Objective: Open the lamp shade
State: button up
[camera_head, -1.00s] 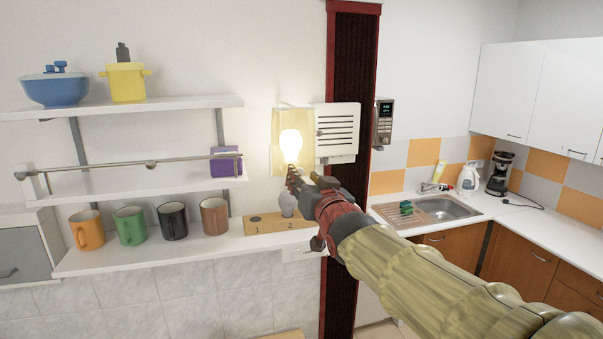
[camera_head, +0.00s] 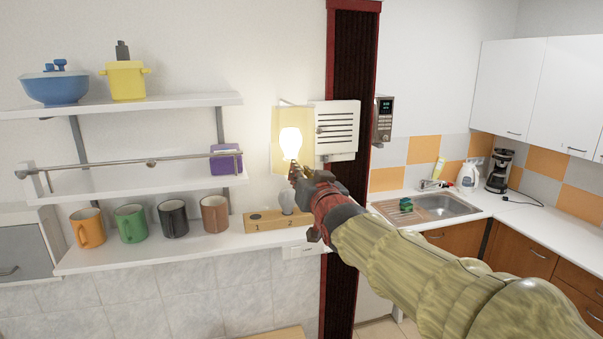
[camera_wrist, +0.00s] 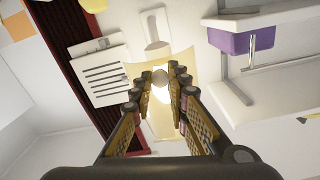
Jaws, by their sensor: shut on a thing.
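The lamp shade (camera_head: 337,131) is a white slatted cover. It stands swung open to the right of the pale yellow lamp back (camera_head: 279,163), and its slats also show in the wrist view (camera_wrist: 104,81). A glowing bulb (camera_head: 290,142) is in front of the lamp back, uncovered. My gripper (camera_head: 294,168) is at the bulb's lower end, apart from the shade. In the wrist view my gripper (camera_wrist: 160,84) has its fingers on both sides of the bulb's round end (camera_wrist: 160,76), shut on it. The exact finger contact is small and hard to see.
A wooden holder (camera_head: 262,225) marked 1 and 2 stands on the lower shelf, with an unlit bulb (camera_head: 287,200) at 2. Several mugs (camera_head: 131,223) stand to its left. A purple box (camera_head: 226,159) is on the shelf above.

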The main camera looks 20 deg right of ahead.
grip_shut()
jog(key=shift+r, duration=0.15)
dwell(0.4)
